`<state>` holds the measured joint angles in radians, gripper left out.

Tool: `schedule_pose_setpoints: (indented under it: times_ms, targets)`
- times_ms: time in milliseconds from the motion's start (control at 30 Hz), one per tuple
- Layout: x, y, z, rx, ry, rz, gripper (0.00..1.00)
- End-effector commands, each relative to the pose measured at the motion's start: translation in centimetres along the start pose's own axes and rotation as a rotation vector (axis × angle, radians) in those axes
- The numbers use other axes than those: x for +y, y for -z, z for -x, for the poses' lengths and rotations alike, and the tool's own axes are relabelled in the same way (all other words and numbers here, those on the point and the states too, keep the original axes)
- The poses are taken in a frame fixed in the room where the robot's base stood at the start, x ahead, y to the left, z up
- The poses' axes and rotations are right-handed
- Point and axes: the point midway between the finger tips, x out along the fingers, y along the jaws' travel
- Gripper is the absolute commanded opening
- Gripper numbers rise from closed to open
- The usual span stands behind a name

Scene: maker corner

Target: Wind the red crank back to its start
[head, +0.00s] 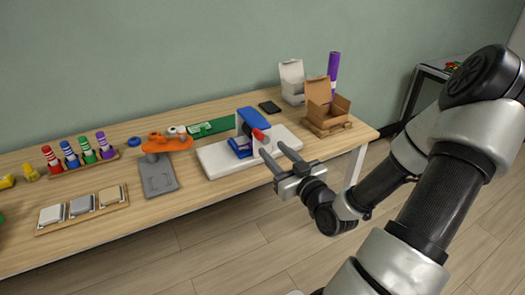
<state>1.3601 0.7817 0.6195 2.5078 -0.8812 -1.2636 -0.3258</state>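The red crank (258,134) shows as a small red knob on the right side of a blue and white device (245,121). The device stands on a white base plate (214,162) near the table's front edge. My gripper (273,155) is at the front of the device, its two grey fingers spread apart and pointing toward it. The fingertips are just below and in front of the red knob in the picture. I cannot tell whether they touch it. The gap between the fingers looks empty. Part of the device is hidden behind the fingers.
An open cardboard box (326,107), a white box (292,80) and a purple cylinder (333,70) stand at the back right. A black phone (269,107) lies behind the device. An orange piece on a grey plate (158,178) and striped pegs (70,155) are left.

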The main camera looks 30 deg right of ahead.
Motion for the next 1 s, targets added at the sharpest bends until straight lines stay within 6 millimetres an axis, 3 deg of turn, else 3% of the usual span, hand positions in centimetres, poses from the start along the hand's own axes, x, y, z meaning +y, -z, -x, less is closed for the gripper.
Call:
schedule_pose_setpoints:
  times_ms: [100, 300, 500, 767, 833, 1000]
  targets:
    - [-0.1, 0.3, -2.7, 0.004, 0.002, -0.002, 0.39]
    - [0.0, 0.2, -5.9, 0.002, 0.001, -0.003, 0.39]
    - [0.0, 0.3, -7.3, 0.001, 0.0, -0.003, 0.39]
    - [0.0, 0.3, -7.5, 0.001, -0.001, -0.003, 0.39]
    - [0.0, 0.3, -7.5, 0.001, -0.001, -0.003, 0.32]
    - [0.0, 0.3, -7.5, 0.001, -0.001, -0.003, 0.03]
